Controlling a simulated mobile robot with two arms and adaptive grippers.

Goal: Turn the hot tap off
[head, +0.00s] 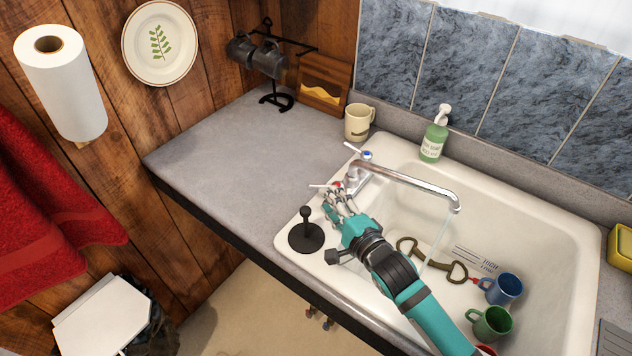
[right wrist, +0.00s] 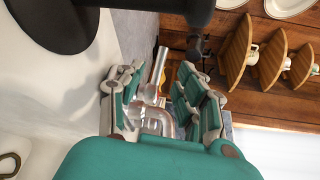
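The chrome tap (head: 408,181) stands at the sink's back left corner, and a thin stream of water falls from its spout. The hot handle with a red mark (head: 337,184) is at the near side of the tap, partly hidden by my fingers. The cold handle with a blue mark (head: 366,155) is at the far side. My right gripper (head: 340,198) is at the hot handle. In the right wrist view its fingers (right wrist: 160,98) are spread, with the chrome handle (right wrist: 158,68) between them. Contact cannot be made out. My left gripper is out of view.
The white sink (head: 560,230) holds a blue mug (head: 504,288), a green mug (head: 492,323) and a brown metal piece (head: 432,257). A black plunger (head: 306,235) stands on the sink's left rim. A soap bottle (head: 433,141) and cream mug (head: 358,122) stand behind.

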